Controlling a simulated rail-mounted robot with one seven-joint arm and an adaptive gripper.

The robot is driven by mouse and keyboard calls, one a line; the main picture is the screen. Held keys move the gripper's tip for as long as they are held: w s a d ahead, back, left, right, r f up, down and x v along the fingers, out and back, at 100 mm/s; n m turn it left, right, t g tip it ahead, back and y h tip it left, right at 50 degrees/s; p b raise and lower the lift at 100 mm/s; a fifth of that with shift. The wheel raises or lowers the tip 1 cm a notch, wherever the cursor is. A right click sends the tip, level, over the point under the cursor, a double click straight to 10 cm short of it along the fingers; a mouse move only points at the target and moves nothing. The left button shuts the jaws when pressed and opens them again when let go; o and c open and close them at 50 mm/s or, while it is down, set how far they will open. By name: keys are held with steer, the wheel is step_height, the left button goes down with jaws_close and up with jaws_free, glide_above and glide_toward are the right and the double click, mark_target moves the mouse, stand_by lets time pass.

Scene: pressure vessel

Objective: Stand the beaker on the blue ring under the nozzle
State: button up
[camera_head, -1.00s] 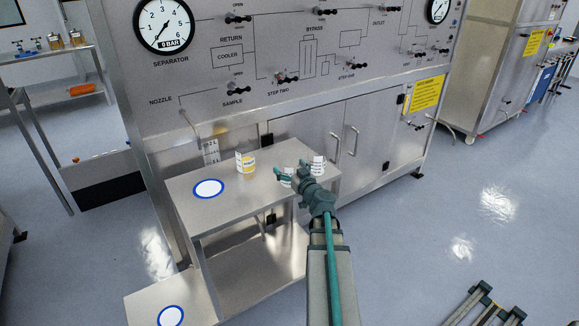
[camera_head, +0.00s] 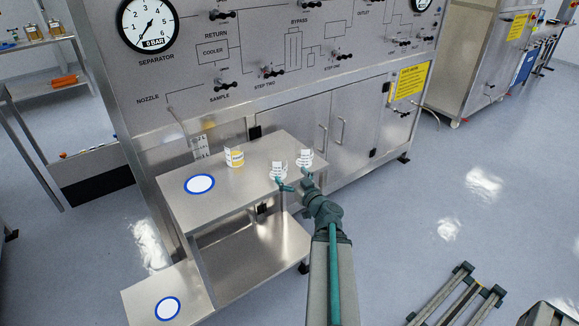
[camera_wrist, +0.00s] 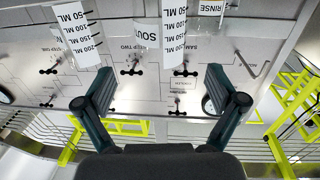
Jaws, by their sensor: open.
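Two clear beakers with white printed scales, a nearer one (camera_head: 279,170) and a farther one (camera_head: 305,157), stand upright on the steel bench top near its right end. In the wrist view, scale-marked beakers stand at left (camera_wrist: 78,32) and right of centre (camera_wrist: 174,35), upside down in the picture. My gripper (camera_head: 294,181) is at the bench's front edge beside these beakers, fingers apart and empty. A blue ring with a white centre (camera_head: 199,184) lies bare on the bench's left part, below the nozzle tube (camera_head: 184,117). A second blue ring (camera_head: 168,308) lies on the lower step.
A beaker with yellow contents (camera_head: 235,157) stands behind, between the upper ring and the two beakers. The control panel (camera_head: 300,50) with valves rises behind the bench. A vessel labelled RINSE (camera_wrist: 212,8) shows at the wrist view's top edge. The bench around the upper ring is clear.

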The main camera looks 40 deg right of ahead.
steer(key=s+p, duration=0.1)
steer(key=p, duration=0.2)
steer(key=shift+s+a+r+p, duration=0.1)
steer(key=shift+a+r+p, duration=0.1)
steer(key=shift+p, duration=0.15)
steer(key=shift+s+f, duration=0.1)
